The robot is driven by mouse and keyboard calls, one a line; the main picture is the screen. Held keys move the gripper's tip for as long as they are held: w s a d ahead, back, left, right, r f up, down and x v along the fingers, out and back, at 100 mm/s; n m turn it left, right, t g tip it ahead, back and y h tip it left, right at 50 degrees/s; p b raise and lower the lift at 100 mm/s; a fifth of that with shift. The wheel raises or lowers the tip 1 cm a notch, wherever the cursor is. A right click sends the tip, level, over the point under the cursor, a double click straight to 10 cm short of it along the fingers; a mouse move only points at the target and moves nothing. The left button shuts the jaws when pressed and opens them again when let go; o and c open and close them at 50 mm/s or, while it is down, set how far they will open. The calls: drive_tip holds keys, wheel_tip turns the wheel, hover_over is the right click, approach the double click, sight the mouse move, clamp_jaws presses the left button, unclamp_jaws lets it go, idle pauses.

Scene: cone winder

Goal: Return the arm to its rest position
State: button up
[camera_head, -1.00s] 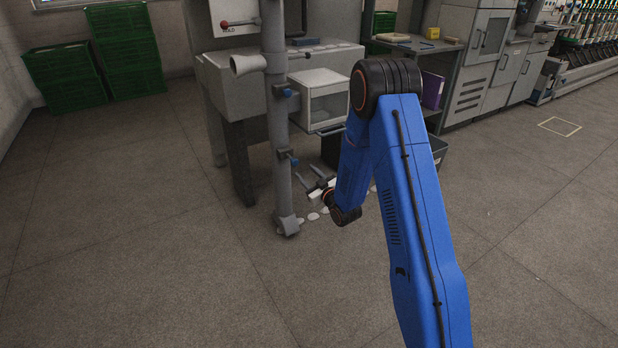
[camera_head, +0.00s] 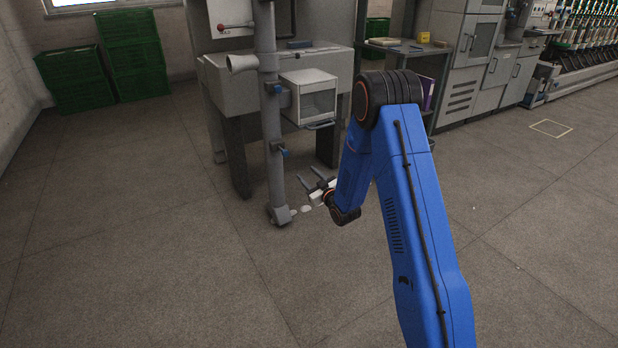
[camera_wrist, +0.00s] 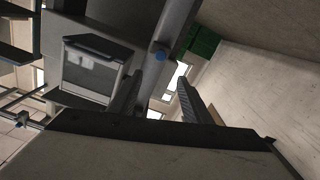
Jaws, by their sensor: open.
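My blue arm reaches forward and bends down at its black elbow joint in the head view. My gripper (camera_head: 307,180) is low in front of the grey machine, just right of the upright grey pipe (camera_head: 274,150). Its two fingers are apart and nothing is between them. In the wrist view my gripper (camera_wrist: 157,88) also shows its two dark fingers spread, with the pipe (camera_wrist: 165,45) and a white box with a clear front (camera_wrist: 92,70) beyond them.
The grey machine (camera_head: 225,80) carries the white box (camera_head: 310,98) on its front. Green crates (camera_head: 75,78) are stacked at the back left. A shelf (camera_head: 410,48) and grey cabinets (camera_head: 470,65) stand at the back right. Pale bits lie on the floor near the pipe's foot. Floor left and right is open.

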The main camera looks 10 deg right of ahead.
drive_tip(key=s+d+r+m+g+h, duration=0.2)
drive_tip(key=s+d+r+g+h, duration=0.1)
drive_tip(key=s+r, duration=0.65)
drive_tip(key=s+d+r+m+g+h, duration=0.15)
drive_tip(key=s+d+r, duration=0.25)
drive_tip(key=s+r, duration=0.55)
drive_tip(key=s+r+m+g, duration=0.1)
drive_tip(key=s+g, duration=0.3)
drive_tip(key=s, duration=1.6)
drive_tip(key=s+r+m+g+h, duration=0.1)
drive_tip(key=s+r+m+g, duration=0.1)
drive_tip(key=s, duration=1.9)
drive_tip(key=shift+s+d+r+g, duration=0.15)
drive_tip(key=shift+d+r+g, duration=0.3)
drive_tip(key=shift+g, duration=0.4)
drive_tip(key=shift+o, duration=0.4)
drive_tip(key=shift+a+r, duration=0.15)
